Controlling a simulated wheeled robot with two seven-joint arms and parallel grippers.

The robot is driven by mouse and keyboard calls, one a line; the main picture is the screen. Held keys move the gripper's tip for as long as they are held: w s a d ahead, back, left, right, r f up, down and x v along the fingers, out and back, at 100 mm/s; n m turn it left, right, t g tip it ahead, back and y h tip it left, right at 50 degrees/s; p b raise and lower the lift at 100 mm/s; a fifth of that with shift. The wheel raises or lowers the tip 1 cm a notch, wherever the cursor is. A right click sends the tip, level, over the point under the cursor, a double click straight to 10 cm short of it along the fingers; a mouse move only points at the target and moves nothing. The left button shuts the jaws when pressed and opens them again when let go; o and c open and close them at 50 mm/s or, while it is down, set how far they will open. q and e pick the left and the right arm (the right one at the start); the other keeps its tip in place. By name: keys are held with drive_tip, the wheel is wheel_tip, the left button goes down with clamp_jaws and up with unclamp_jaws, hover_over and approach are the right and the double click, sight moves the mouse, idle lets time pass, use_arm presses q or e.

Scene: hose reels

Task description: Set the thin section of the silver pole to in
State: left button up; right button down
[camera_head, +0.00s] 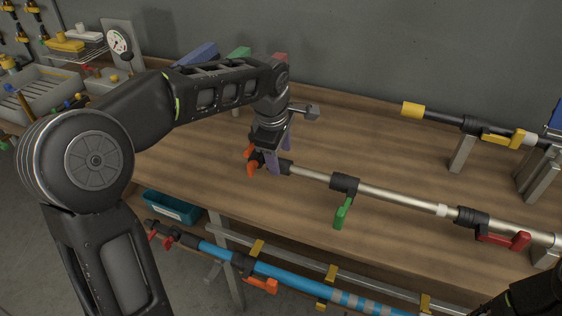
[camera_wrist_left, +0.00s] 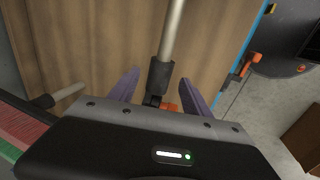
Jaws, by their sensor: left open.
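The silver pole (camera_head: 400,199) runs across the front of the bench. Its thin section (camera_head: 312,176) extends left from a black clamp with a green lever (camera_head: 342,210) and ends in a black end piece with orange parts (camera_head: 252,160). My left gripper (camera_head: 279,158), with purple fingers, is at that end piece. In the left wrist view the black end piece (camera_wrist_left: 160,77) lies between the two open fingers, with a gap on each side. A second clamp with a red lever (camera_head: 505,240) sits farther right on the pole. My right gripper is not visible.
A blue pole (camera_head: 300,278) with an orange lever lies below the bench front edge, near a teal bin (camera_head: 172,207). A yellow-ended black pole (camera_head: 440,115) rests on stands at the back right. The bench between the poles is clear. A gauge (camera_head: 118,41) stands back left.

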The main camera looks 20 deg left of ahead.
use_arm(q)
drive_tip(key=v, duration=0.4)
drive_tip(key=shift+r, duration=0.1)
idle(0.3)
